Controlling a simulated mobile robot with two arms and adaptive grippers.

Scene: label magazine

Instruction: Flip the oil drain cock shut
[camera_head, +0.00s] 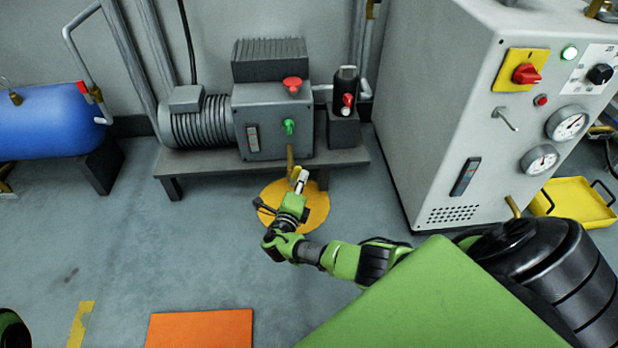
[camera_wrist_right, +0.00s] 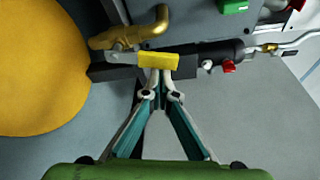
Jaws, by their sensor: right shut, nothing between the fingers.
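The oil drain cock (camera_head: 291,160) is a brass pipe at the lower front of the grey pump box (camera_head: 265,140). In the right wrist view its bent brass spout (camera_wrist_right: 130,33) shows at the top, with a yellow lever grip (camera_wrist_right: 158,61) beside it. My right gripper (camera_head: 300,180) is shut and empty just below the cock in the head view. In the wrist view its fingertips (camera_wrist_right: 160,76) are at the lower edge of the yellow grip; I cannot tell whether they touch it. The lever's exact angle is hard to read. My left gripper is not in view.
The pump stands on a low grey bench (camera_head: 350,157). A round yellow-orange disc (camera_head: 275,195) lies on the floor below the cock. A grey cabinet (camera_head: 420,130) with gauges stands to the right, near a yellow tray (camera_head: 570,200).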

